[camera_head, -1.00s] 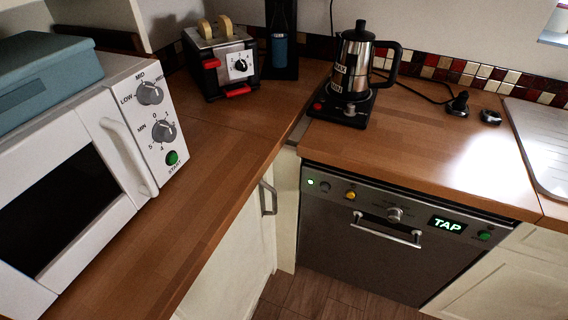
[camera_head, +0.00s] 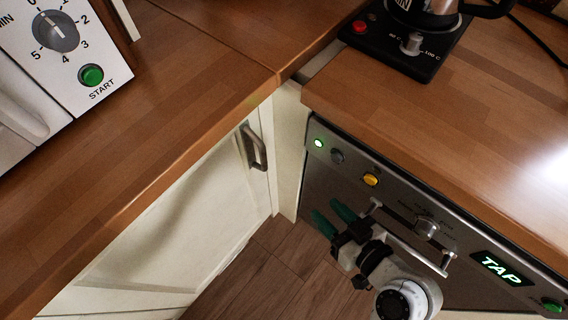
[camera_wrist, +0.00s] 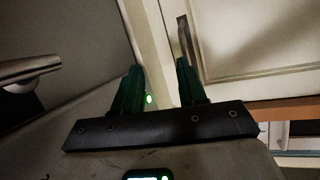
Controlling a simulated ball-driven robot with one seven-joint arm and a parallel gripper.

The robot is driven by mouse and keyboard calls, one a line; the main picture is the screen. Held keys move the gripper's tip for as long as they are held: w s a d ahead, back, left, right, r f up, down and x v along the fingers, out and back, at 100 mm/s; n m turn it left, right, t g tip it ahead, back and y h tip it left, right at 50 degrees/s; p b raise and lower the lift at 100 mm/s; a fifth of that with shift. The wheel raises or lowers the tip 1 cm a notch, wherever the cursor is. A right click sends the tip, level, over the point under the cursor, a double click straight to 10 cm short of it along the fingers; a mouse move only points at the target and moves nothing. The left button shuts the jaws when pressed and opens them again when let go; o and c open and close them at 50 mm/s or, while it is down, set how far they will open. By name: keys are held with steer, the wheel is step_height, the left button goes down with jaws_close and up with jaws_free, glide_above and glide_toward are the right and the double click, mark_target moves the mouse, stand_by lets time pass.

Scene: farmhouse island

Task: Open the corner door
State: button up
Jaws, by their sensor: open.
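The corner door (camera_head: 196,226) is a cream cabinet door under the left counter, and it looks shut. Its grey metal handle (camera_head: 254,148) is upright near the door's right edge, by the inner corner. In the wrist view the door (camera_wrist: 262,45) fills the upper right, with its handle (camera_wrist: 184,36) beyond the fingertips. My gripper (camera_head: 333,218) has green fingers, open and empty. It is in front of the dishwasher, lower and to the right of the handle, and apart from it. In the wrist view my gripper (camera_wrist: 160,68) points toward the door's handle side.
The steel dishwasher (camera_head: 330,185) stands close beside my gripper, with its bar handle (camera_head: 412,240) sticking out. The wooden counter (camera_head: 190,110) overhangs the door. A microwave (camera_head: 60,60) and a kettle base (camera_head: 410,45) stand on top. Bare floor (camera_head: 262,265) shows below.

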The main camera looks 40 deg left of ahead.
mark_target(265, 156)
steer(key=w+a+y, duration=0.1)
steer(key=a, duration=0.5)
steer(key=a+r+n+y+b, duration=0.1)
steer(key=a+y, duration=0.1)
steer(key=a, duration=0.5)
steer(key=w+a+r+n+y, duration=0.1)
steer(key=a, duration=0.5)
steer(key=shift+w+a+r, duration=0.15)
steer(key=shift+w+r, duration=0.1)
steer(key=shift+w, duration=0.05)
jaws_close()
